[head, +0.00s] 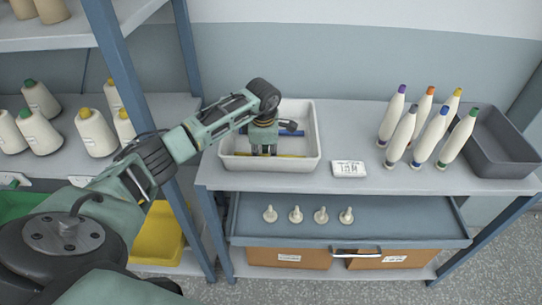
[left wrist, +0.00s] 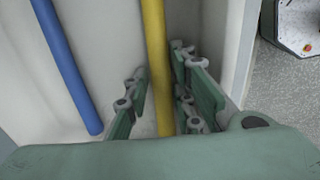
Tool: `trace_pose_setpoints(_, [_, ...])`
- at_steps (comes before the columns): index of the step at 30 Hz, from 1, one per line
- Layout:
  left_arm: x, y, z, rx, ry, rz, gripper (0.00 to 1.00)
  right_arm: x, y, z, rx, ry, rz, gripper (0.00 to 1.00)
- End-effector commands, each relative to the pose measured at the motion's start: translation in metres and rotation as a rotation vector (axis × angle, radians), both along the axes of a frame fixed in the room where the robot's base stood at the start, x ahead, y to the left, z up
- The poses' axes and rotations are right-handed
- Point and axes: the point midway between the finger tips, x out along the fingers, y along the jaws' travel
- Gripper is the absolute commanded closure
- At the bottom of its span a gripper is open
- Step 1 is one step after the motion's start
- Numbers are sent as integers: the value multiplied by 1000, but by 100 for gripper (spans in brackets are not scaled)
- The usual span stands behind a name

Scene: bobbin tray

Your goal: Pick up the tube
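A yellow tube (head: 290,156) lies in a white tray (head: 317,135) on the bench, along its near side. A blue tube (head: 292,132) lies farther back in the same tray. My left gripper (head: 263,152) reaches down into the tray over the yellow tube. In the left wrist view the yellow tube (left wrist: 156,50) runs between the two open fingers (left wrist: 162,100), closer to the right finger, with a gap to the left one. The blue tube (left wrist: 68,68) lies outside the fingers, to the left. My right gripper is not in view.
A small white labelled box (head: 348,169) sits right of the tray. Several white bobbins with coloured tips (head: 430,137) stand beside a dark grey bin (head: 502,140). A blue drawer (head: 385,222) below holds several pegs. A shelf with yarn cones (head: 95,132) stands left.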

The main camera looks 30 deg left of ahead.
Motion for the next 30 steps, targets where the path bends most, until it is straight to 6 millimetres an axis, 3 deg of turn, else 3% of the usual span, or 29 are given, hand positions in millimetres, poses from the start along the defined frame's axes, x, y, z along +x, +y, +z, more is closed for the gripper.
trace_pose_setpoints(2, [0,0,0,1,1,0,79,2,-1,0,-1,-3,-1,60])
trace_pose_setpoints(9, [0,0,0,1,1,0,100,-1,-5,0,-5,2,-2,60])
trace_pose_setpoints(19, [0,1,4,1,0,0,100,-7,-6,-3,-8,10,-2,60])
trace_pose_setpoints(23, [1,1,21,3,-4,0,100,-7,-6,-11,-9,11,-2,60])
trace_pose_setpoints(30, [1,1,70,1,-4,1,100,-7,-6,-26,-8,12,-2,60])
